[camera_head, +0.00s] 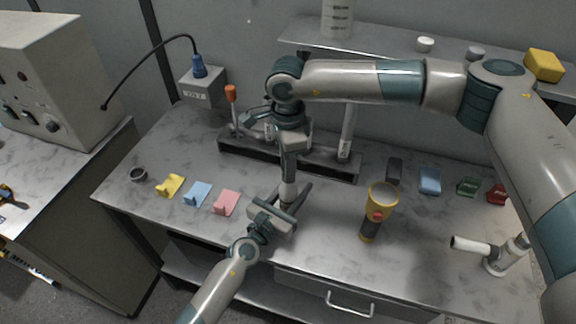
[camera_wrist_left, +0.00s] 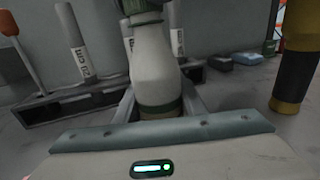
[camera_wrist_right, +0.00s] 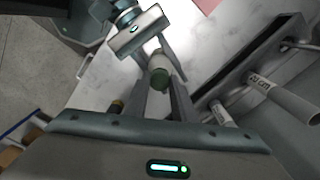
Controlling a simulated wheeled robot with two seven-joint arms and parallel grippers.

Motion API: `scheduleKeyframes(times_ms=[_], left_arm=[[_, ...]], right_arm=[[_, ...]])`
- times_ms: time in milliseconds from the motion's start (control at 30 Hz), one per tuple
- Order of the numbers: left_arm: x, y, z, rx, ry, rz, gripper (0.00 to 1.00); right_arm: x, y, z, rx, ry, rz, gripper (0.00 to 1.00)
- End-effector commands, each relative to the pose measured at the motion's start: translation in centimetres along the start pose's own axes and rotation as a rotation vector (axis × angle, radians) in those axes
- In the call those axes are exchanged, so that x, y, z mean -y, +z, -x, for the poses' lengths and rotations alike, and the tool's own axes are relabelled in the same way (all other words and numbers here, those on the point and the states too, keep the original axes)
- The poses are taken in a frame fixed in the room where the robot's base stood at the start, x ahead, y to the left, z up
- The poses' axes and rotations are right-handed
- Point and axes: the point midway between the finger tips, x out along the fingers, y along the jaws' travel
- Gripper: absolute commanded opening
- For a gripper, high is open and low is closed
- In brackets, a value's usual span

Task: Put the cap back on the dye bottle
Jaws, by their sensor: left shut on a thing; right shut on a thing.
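The dye bottle (camera_head: 288,191) is a pale, tapered bottle standing upright above the table's middle. In the left wrist view its body (camera_wrist_left: 154,72) rises between my left fingers, with a brownish-green band low down. My left gripper (camera_head: 287,206) is shut on the bottle's lower part. My right gripper (camera_head: 290,176) comes down from above and is shut on the green cap (camera_wrist_right: 160,79), which shows between its fingertips in the right wrist view. The cap is in line with the bottle's top. Whether it is seated on the neck cannot be told; the fingers hide the joint.
A dark rack (camera_head: 330,166) with an orange-handled tool (camera_head: 231,94) and labelled tubes stands just behind. A yellow flashlight (camera_head: 382,197) stands close right. Small yellow (camera_head: 171,185), blue (camera_head: 197,193) and pink (camera_head: 226,203) pieces lie left. A white pipe fitting (camera_head: 472,246) is far right.

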Motion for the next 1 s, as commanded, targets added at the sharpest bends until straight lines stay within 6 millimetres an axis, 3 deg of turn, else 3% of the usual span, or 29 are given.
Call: scheduleKeyframes(times_ms=[1000], left_arm=[[0.05,-0.11,0.03,-0.002,-0.001,0.000,0.00]], right_arm=[[0.17,-0.11,-0.06,0.002,0.002,-1.603,0.03]])
